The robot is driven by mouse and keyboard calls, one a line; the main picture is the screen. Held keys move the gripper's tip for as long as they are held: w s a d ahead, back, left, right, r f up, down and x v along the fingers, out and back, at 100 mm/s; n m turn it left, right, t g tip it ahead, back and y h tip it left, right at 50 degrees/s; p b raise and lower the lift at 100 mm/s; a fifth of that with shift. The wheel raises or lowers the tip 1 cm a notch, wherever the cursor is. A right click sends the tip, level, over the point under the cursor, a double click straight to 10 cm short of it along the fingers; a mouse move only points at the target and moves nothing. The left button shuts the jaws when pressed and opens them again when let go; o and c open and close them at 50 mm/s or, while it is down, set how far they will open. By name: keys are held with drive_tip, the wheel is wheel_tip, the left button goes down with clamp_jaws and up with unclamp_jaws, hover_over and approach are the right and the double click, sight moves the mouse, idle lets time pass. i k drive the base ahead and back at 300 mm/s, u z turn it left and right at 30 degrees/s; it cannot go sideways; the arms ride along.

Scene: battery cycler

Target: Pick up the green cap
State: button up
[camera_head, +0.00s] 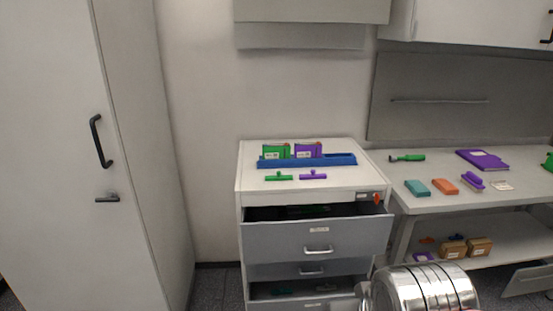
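A small green T-shaped piece (278,177), which looks like the green cap, lies on the white top of the drawer cabinet (345,181), near its front. A similar purple piece (313,176) lies just right of it, apart from it. Behind them a blue tray (343,160) holds a green box (276,151) and a purple box (309,149), both upright. The fingers of my gripper do not show. A shiny metal cylinder at the bottom right seems to be part of my arm, well below and right of the green piece.
The top drawer (318,240) and a lower drawer stand partly open. A grey table (415,203) on the right bears a green tool (407,157), a purple book (482,159), teal and orange blocks and a purple brush. A tall white cupboard (60,200) fills the left.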

sight(278, 177)
drive_tip(key=z, duration=0.05)
drive_tip(key=i, duration=0.7)
drive_tip(key=u, duration=0.7)
drive_tip(key=i, duration=0.7)
drive_tip(key=u, duration=0.5)
